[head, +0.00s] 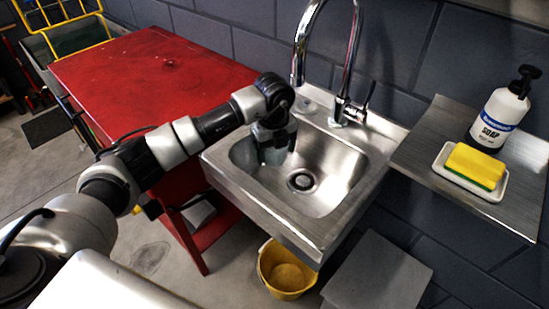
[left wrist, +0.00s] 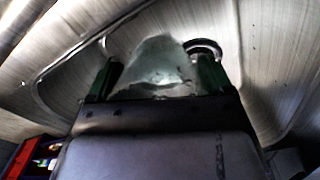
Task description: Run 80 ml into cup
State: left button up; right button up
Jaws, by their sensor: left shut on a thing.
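My left gripper (head: 276,157) is inside the left part of the steel sink basin (head: 335,165), under and a little left of the tap's spout. In the left wrist view its two dark fingers are shut on a clear, greenish cup (left wrist: 158,62). The cup's markings and any water in it cannot be made out. In the head view the gripper mostly hides the cup. The chrome tap (head: 300,62) arches over the basin, with its lever (head: 369,94) at the right. No stream shows from the spout. My right gripper is out of view.
The drain (head: 301,180) is in the basin floor. A steel shelf (head: 415,150) at the right holds a soap bottle (head: 498,112) and a yellow sponge (head: 474,166) on a white dish. A red bench (head: 140,75) adjoins at left. A yellow bucket (head: 287,272) stands below.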

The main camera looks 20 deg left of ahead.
pick_arm(q)
notch_tip(320, 180, up, 9)
dwell(0.7)
dwell(1.6)
